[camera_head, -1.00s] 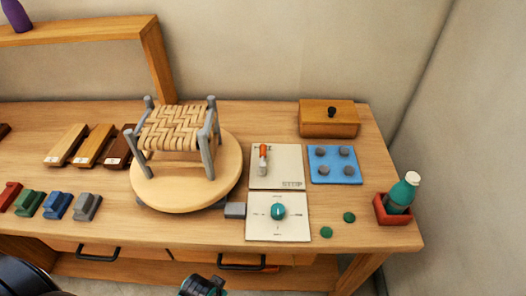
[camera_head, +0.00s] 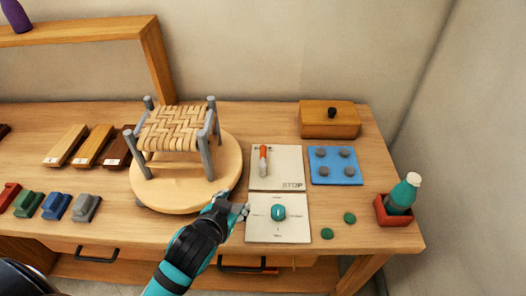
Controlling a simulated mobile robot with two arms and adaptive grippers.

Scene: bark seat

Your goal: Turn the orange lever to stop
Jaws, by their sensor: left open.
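The orange lever (camera_head: 263,152) stands on a pale panel (camera_head: 283,178) marked STOP at its lower right. Its orange tip points toward the back and its grey lower part comes toward the front. My left gripper (camera_head: 241,207) is open, in front and to the left of the lever, beside the round turntable and at the left edge of the dial panel (camera_head: 262,235). It is apart from the lever. My right gripper is not in view.
A woven stool stands on the round wooden turntable (camera_head: 224,182). A teal knob (camera_head: 278,212) sits on the dial panel. A blue board (camera_head: 334,177), a wooden box (camera_head: 328,122) and a bottle (camera_head: 403,194) in a red tray are to the right.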

